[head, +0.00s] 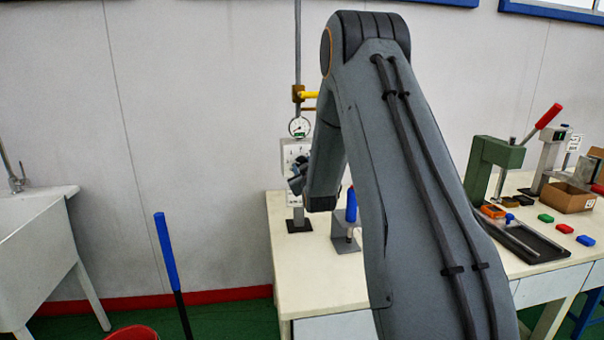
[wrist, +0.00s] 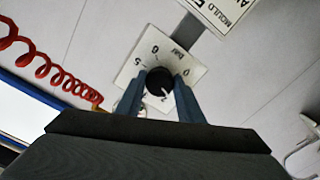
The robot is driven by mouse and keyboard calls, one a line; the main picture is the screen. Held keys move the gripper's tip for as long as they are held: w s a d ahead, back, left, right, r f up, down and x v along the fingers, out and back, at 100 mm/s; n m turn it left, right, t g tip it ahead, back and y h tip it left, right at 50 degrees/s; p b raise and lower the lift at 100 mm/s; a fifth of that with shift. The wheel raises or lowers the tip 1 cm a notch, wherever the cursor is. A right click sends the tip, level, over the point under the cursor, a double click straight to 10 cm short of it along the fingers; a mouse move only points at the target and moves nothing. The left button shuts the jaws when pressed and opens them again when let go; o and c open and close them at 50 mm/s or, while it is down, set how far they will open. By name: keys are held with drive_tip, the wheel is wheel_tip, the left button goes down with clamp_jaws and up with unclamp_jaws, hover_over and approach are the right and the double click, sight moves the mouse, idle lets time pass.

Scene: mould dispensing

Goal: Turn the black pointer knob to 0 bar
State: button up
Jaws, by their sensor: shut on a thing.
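The black pointer knob (wrist: 160,80) sits on a white dial plate (wrist: 154,42) in the wrist view. Printed figures, among them a 0 and a 5, ring the knob. A small pale mark shows on the knob's lower part, but I cannot tell surely which figure the pointer faces. My gripper (wrist: 160,86) has one blue-grey finger on each side of the knob and is shut on it. In the head view my gripper (head: 297,179) is at the white panel (head: 294,150) on the post, and my arm and gripper hide the knob there.
A round gauge (head: 299,127) and a yellow valve handle (head: 310,95) are above the panel. A green press (head: 490,165) is at the right. A red coiled hose (wrist: 50,55) hangs left in the wrist view.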

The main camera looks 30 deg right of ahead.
drive_tip(key=n+b, duration=0.4)
drive_tip(key=n, duration=0.2)
drive_tip(key=shift+n+b, duration=0.3)
drive_tip(key=shift+b, duration=0.1)
drive_tip(key=n+b, duration=0.4)
drive_tip(key=n, duration=0.2)
idle(0.3)
drive_tip(key=o, duration=1.1)
drive_tip(key=shift+r, duration=0.1)
drive_tip(key=shift+c, duration=0.2)
drive_tip(key=b+v, duration=0.1)
drive_tip(key=v, duration=0.6)
drive_tip(key=shift+s, duration=0.4)
drive_tip(key=shift+a, duration=0.15)
